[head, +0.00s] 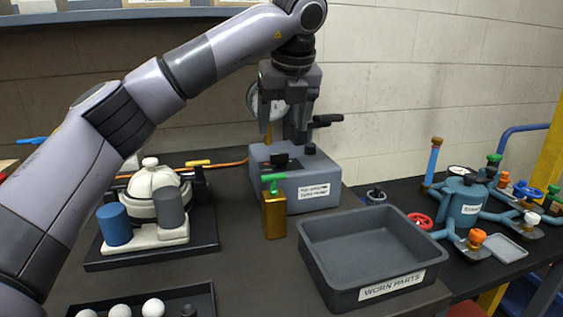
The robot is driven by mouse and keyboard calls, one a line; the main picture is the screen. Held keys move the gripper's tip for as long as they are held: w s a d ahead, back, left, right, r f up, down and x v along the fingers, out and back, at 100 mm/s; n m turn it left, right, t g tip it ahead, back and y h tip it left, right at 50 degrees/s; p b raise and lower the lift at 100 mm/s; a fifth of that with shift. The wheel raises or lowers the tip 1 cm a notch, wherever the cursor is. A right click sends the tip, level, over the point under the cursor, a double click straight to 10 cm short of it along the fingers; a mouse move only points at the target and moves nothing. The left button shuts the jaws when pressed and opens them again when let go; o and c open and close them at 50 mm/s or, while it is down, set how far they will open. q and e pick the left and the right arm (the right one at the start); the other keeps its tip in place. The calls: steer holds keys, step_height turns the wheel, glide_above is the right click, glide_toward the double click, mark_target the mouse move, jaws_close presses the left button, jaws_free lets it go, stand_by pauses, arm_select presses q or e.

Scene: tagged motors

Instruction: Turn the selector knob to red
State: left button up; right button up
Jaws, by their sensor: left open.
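My left gripper (284,134) hangs down from my arm, open, over the grey machine (265,178) at the back of the bench. Its fingers partly cover a round white gauge (253,103) behind it. The machine has a white label (314,191) on its front, too small to read surely. Small black parts (281,160) and a dark knob-like part (309,149) sit on its top, just below the gripper. I cannot tell which part is the selector knob, and no red marking shows on the machine. My right gripper is out of view.
A brass block with a green handle (274,215) stands before the machine. A grey WORN PARTS tray (340,283) lies to the right. A white-and-blue assembly (150,235) stands left, a tray of white balls (90,302) in front. Teal piping with valves (463,205) is far right.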

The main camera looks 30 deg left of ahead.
mark_target(279, 154)
arm_select(q)
steer(key=shift+x, duration=3.8)
steer(key=c, duration=1.1)
